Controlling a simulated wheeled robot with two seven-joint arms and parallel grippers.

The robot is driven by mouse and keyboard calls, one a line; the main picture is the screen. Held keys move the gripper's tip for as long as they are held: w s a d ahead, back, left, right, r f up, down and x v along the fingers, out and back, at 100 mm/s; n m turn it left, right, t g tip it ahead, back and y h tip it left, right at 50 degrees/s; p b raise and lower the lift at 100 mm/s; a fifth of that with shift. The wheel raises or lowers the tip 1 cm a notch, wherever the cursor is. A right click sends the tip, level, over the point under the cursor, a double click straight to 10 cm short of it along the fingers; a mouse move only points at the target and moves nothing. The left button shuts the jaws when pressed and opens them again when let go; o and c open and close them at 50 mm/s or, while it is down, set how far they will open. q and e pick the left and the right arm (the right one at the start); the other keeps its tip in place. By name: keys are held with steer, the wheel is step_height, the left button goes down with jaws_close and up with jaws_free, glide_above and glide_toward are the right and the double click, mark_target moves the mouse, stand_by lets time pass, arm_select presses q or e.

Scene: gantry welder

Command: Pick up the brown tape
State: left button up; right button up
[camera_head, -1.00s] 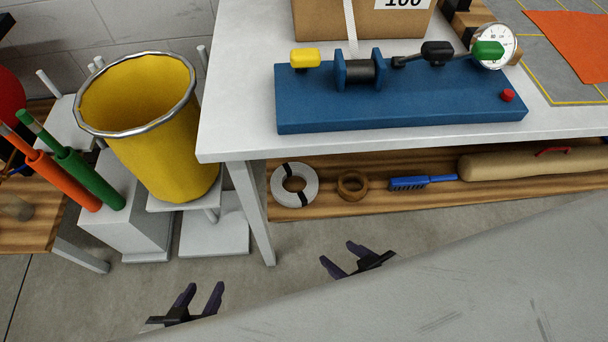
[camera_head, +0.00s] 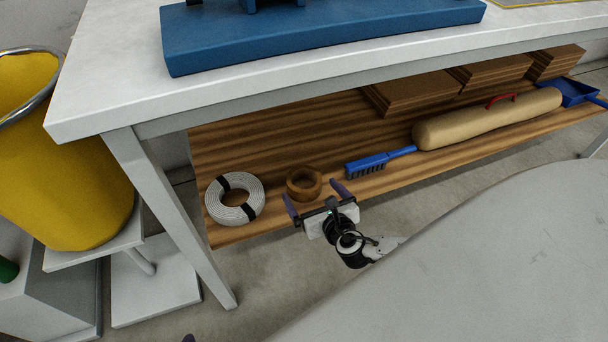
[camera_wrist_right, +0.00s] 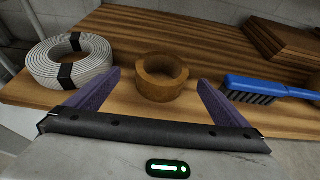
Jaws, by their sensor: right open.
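The brown tape (camera_head: 304,184) is a roll lying flat on the wooden lower shelf, near its front edge. In the right wrist view the tape (camera_wrist_right: 162,78) shows ahead of my gripper, centred between the fingers. My right gripper (camera_head: 316,190) is open and empty at the shelf's front edge, its two purple fingers pointing toward the tape. It also shows in the right wrist view (camera_wrist_right: 158,84); the tape looks just beyond the fingertips, and I cannot tell whether they touch it. Of my left gripper only a small dark tip (camera_head: 188,339) shows at the bottom edge.
A white coil (camera_head: 235,198) lies left of the tape and a blue brush (camera_head: 380,163) lies right of it. The wooden shelf (camera_head: 260,140) sits under the white tabletop (camera_head: 330,55). A table leg (camera_head: 172,215) stands at left.

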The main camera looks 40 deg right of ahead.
mark_target(300, 173)
steer(key=b+x, duration=0.1)
steer(key=x, duration=0.1)
steer(key=shift+w+d+f, duration=0.1)
steer(key=shift+w+f, duration=0.1)
steer(key=shift+w, duration=0.15)
steer(key=b+x, duration=0.2)
steer(key=x, duration=0.2)
steer(key=shift+w+d, duration=0.15)
steer(key=shift+d, duration=0.1)
steer(key=shift+w+d+b, duration=0.1)
steer(key=shift+w+b, duration=0.2)
steer(key=c, duration=1.1)
arm_select(q)
steer(key=shift+w+d+r+h, duration=0.2)
steer(key=shift+d+r+h, duration=0.15)
steer(key=shift+d, duration=0.25)
steer(key=shift+w+d+r+h, duration=0.2)
steer(key=shift+d+r+h, duration=0.05)
steer(key=shift+d+r, duration=0.25)
arm_select(e)
steer(key=shift+c, duration=0.4)
steer(key=shift+r, duration=0.15)
